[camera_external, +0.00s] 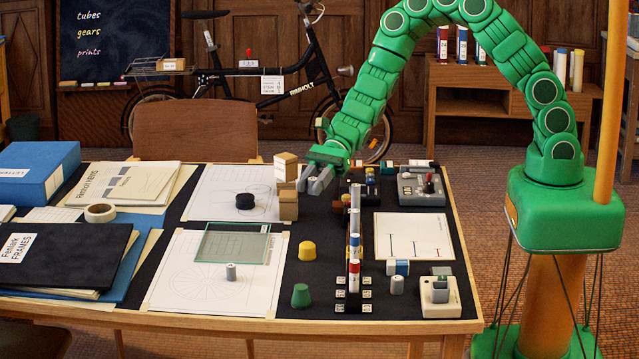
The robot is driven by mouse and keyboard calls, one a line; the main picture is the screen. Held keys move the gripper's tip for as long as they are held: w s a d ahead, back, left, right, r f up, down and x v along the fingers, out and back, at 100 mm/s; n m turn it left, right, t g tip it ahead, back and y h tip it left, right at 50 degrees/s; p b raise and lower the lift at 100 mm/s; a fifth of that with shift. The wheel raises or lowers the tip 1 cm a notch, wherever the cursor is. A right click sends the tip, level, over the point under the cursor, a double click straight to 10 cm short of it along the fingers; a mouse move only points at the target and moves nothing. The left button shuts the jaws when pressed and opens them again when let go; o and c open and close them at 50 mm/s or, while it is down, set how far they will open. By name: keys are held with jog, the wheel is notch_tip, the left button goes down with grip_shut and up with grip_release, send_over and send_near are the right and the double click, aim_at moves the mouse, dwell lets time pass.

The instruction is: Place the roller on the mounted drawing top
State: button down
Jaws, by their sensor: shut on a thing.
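My gripper (316,182) is above the back middle of the table, just right of a stack of tan blocks (287,170). It points down and is shut on a small pale grey piece, mostly hidden between its fingers. I cannot tell whether this piece is the roller. A grey cylinder (231,272) stands upright on the front left drawing sheet (180,290). Another pale cylinder (397,285) stands at the right. Other drawing sheets lie at the back (214,183) and right (412,228). Which one is the mounted drawing is unclear.
A glass plate (235,243) lies over the front left sheet. A black puck (245,201) sits on the back sheet. A yellow piece (307,251) and a green piece (301,296) stand mid-table. Folders (60,258) fill the left.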

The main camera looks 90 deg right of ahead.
jog(key=s+a+r+g, duration=0.1)
jog(key=s+a+r, duration=0.15)
jog(key=s, duration=0.25)
jog(key=n+g+y, duration=0.1)
jog(key=n+g, duration=0.2)
send_over(398, 246)
notch_tip(398, 246, down, 8)
jog(key=shift+a+r, duration=0.1)
jog(key=shift+f, duration=3.55)
jog(key=shift+f, duration=0.1)
jog(key=c, duration=0.8)
grip_release()
